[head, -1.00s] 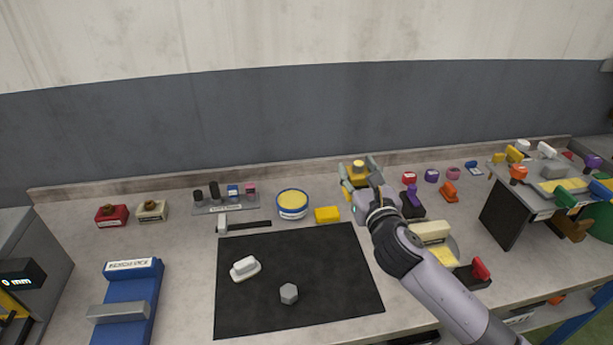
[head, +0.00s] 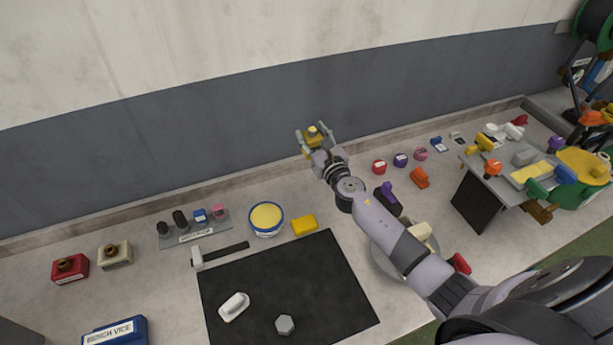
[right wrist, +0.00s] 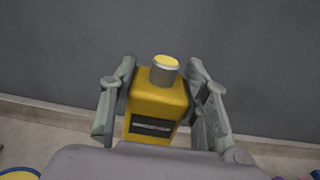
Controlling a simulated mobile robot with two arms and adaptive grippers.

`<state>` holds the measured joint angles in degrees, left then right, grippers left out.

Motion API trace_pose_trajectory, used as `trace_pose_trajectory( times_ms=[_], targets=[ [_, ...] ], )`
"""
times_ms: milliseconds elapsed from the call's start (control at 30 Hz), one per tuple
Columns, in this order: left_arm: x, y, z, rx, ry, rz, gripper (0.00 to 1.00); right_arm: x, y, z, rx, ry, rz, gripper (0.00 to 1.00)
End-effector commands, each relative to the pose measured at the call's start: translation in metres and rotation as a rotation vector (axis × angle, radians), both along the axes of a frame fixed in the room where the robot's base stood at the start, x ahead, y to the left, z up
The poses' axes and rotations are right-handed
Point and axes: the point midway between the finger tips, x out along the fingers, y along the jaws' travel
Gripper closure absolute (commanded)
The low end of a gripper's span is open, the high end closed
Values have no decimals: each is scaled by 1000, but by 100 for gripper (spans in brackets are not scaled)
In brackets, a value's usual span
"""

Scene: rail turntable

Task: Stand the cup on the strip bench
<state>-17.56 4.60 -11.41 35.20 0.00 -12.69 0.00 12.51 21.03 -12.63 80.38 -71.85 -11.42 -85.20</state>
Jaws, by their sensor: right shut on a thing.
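My right gripper (head: 315,138) is shut on a yellow block-shaped container (right wrist: 158,108) with a dark label and a short silver neck with a yellow top. The container is upright between the two fingers, in front of the grey wall and above the back of the bench. It also shows small in the head view (head: 312,133). I cannot tell for sure whether it is the cup. A raised grey stand (head: 502,176) with several coloured pieces on it, perhaps the strip bench, is at the right. My left gripper is not in view.
A black mat (head: 285,280) holds a white piece (head: 233,306) and a grey hex piece (head: 285,324). A round yellow tub (head: 266,218) and a yellow block (head: 304,226) sit behind it. Small coloured pieces, including a red one (head: 379,167), lie between my arm and the stand.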

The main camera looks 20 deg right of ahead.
Motion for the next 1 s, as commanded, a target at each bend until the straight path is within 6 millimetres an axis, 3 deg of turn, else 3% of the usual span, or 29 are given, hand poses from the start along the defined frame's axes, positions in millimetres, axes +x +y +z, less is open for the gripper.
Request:
trace_pose_trajectory(
  times_ms=[267,633,1000],
  targets=[
    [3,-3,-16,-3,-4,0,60,1,2,-30,10,-3,-2,89],
    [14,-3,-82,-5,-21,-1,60,1,1,-113,7,-2,-2,89],
    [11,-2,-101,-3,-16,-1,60,1,1,-152,4,-1,-1,89]
  ],
)
